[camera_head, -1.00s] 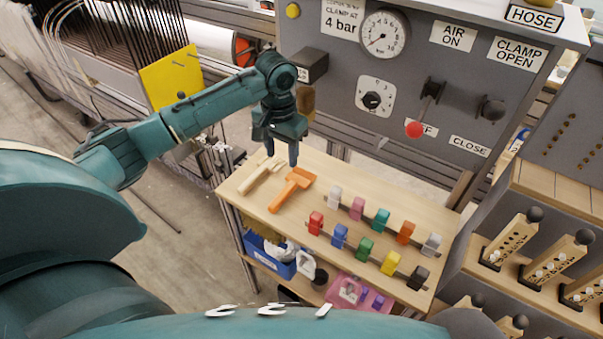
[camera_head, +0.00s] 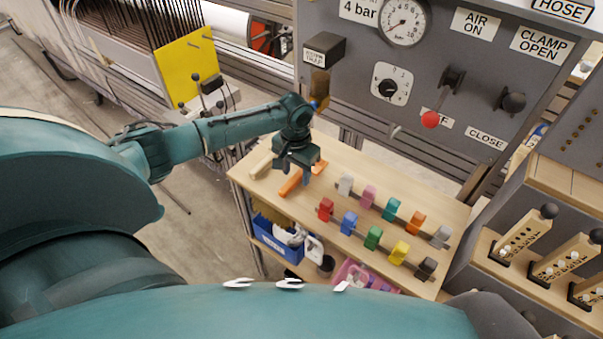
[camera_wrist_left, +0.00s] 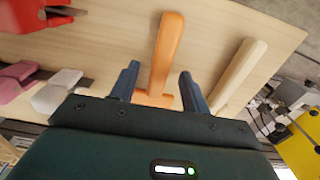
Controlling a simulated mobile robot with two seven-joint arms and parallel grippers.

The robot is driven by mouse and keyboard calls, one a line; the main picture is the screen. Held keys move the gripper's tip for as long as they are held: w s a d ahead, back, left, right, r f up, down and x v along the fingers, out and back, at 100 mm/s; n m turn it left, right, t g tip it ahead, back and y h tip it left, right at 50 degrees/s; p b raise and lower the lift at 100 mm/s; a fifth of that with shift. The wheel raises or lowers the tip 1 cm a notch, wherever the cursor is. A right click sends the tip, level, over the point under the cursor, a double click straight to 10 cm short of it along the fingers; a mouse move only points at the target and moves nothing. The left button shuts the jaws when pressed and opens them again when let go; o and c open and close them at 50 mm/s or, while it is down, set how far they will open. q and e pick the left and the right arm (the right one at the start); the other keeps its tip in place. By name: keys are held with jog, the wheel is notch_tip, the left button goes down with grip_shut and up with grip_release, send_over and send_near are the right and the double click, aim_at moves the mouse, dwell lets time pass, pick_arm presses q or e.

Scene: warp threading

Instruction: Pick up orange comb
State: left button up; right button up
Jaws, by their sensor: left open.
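The orange comb (camera_head: 291,183) lies on the wooden tabletop (camera_head: 262,190), partly hidden under my left gripper in the head view. My left gripper (camera_head: 295,176) is open above it. In the left wrist view the orange comb (camera_wrist_left: 166,55) lies between the two open fingers (camera_wrist_left: 157,80), its handle pointing away from the gripper and its wider end near the palm. The fingers are on either side of the comb and do not visibly touch it. My right gripper is not in view.
A pale wooden tool (camera_head: 262,164) lies beside the comb, close to one finger. Two rows of coloured clips, including a red one (camera_head: 325,208), stand to the right. A grey control panel (camera_head: 440,60) rises behind the table. A blue bin (camera_head: 272,236) sits below.

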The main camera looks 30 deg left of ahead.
pick_arm(q)
jog(key=shift+f, duration=0.35)
jog(key=shift+c, duration=0.3)
grip_shut()
